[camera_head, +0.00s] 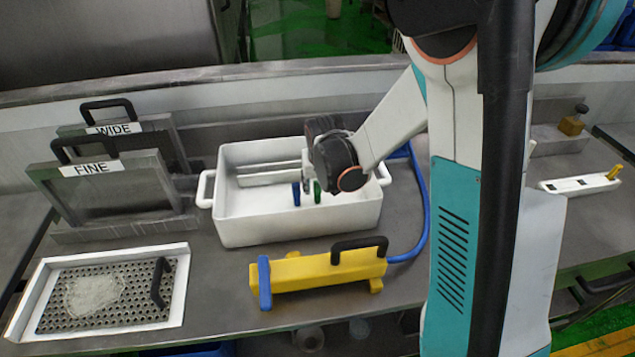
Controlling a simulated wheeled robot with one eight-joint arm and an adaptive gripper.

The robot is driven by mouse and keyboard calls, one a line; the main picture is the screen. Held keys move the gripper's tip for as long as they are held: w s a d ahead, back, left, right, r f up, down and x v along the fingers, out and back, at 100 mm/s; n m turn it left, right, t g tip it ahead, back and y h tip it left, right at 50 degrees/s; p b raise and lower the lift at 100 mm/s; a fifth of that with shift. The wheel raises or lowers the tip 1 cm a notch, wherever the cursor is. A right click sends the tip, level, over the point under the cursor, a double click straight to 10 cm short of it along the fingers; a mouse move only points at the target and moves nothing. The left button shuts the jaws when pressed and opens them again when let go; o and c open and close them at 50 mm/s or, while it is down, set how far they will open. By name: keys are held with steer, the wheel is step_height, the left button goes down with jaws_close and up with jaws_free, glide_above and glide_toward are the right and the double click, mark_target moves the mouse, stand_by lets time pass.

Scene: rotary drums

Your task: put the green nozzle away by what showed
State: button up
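The green nozzle (317,191) is a small upright green piece inside the white tub (300,229). A similar blue nozzle (296,194) stands just to its left in the tub. My gripper (308,184) reaches down into the tub from the right, right at the two nozzles. Its dark wrist hides most of the fingers, so I cannot tell whether they touch or hold the green nozzle. Two dark framed panels stand at the left, labelled FINE (90,169) and WIDE (113,128).
A yellow block (310,273) with a black handle, blue end and blue hose (423,205) lies before the tub. A perforated tray (130,305) with a whitish patch is front left. A white holder (575,185) with a yellow piece (614,172) and an amber bottle (573,122) are right.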

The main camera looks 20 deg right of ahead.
steer(key=shift+r, duration=0.1)
steer(key=shift+r, duration=0.15)
steer(key=s+a+r+t+p, duration=0.1)
steer(key=s+r+p, duration=0.1)
steer(key=s+r, duration=0.6)
steer(key=s+a+r+p, duration=0.2)
steer(key=s+r, duration=0.3)
steer(key=r, duration=0.5)
steer(key=s+a+r+n+t, duration=0.1)
steer(key=s+r+n, duration=0.1)
steer(key=s, duration=1)
steer(key=shift+a+r+t+y, duration=0.25)
steer(key=shift+r+t+y, duration=0.15)
steer(key=shift+r, duration=0.1)
steer(key=shift+s, duration=0.1)
steer(key=shift+f+b, duration=0.95)
